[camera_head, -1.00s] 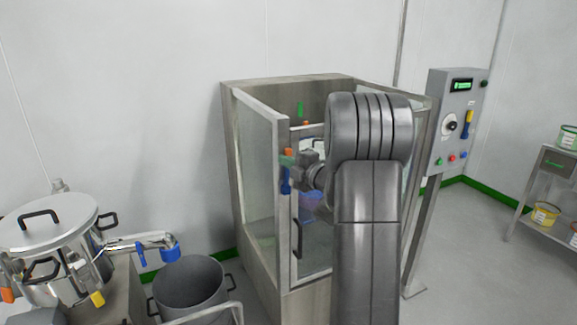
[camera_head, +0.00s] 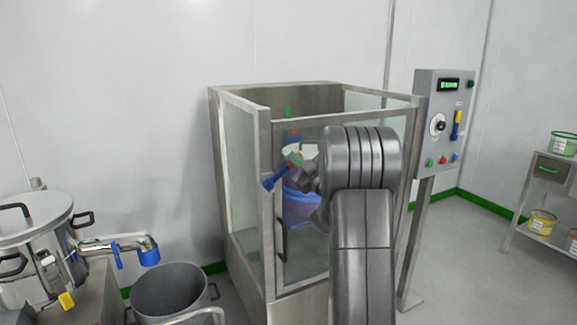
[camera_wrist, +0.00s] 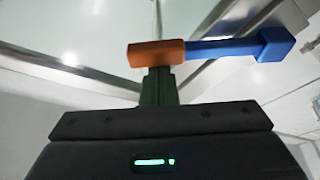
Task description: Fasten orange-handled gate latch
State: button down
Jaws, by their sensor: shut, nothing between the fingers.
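The latch shows in the wrist view as an orange handle (camera_wrist: 155,53) with a blue bar (camera_wrist: 235,48) running right to a square blue end. In the head view the blue bar (camera_head: 275,181) slants down and left at the gate's post, with the orange part (camera_head: 296,160) at its upper end. My gripper (camera_head: 308,176) is shut and empty, close beside the latch. Its dark fingers (camera_wrist: 159,88) reach up to the orange handle; I cannot tell whether they touch it. The glazed gate (camera_head: 300,250) stands in the enclosure's front, partly hidden by my arm.
A steel enclosure post (camera_head: 266,210) stands left of the latch. A bluish-purple tub (camera_head: 300,200) shows behind the glass. A control panel (camera_head: 443,125) stands right, a grey bin (camera_head: 170,292) and lidded vessel (camera_head: 35,235) left. Open floor lies right of the panel stand.

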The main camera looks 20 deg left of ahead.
notch_tip(320, 180, down, 6)
jog(key=w+d+m+t+h+b, duration=0.1)
jog(key=w+d+m+t+b, duration=0.1)
jog(key=m+b, duration=0.5)
jog(key=shift+w+f+m+t+h, duration=0.15)
jog(key=shift+f+m+t+h, duration=0.15)
jog(key=shift+m+t, duration=0.4)
jog(key=shift+f, duration=0.15)
jog(key=s+d+r, duration=0.1)
jog(key=s+d, duration=0.5)
jog(key=d, duration=0.1)
jog(key=shift+d+r+p, duration=0.15)
jog(key=shift+p, duration=0.2)
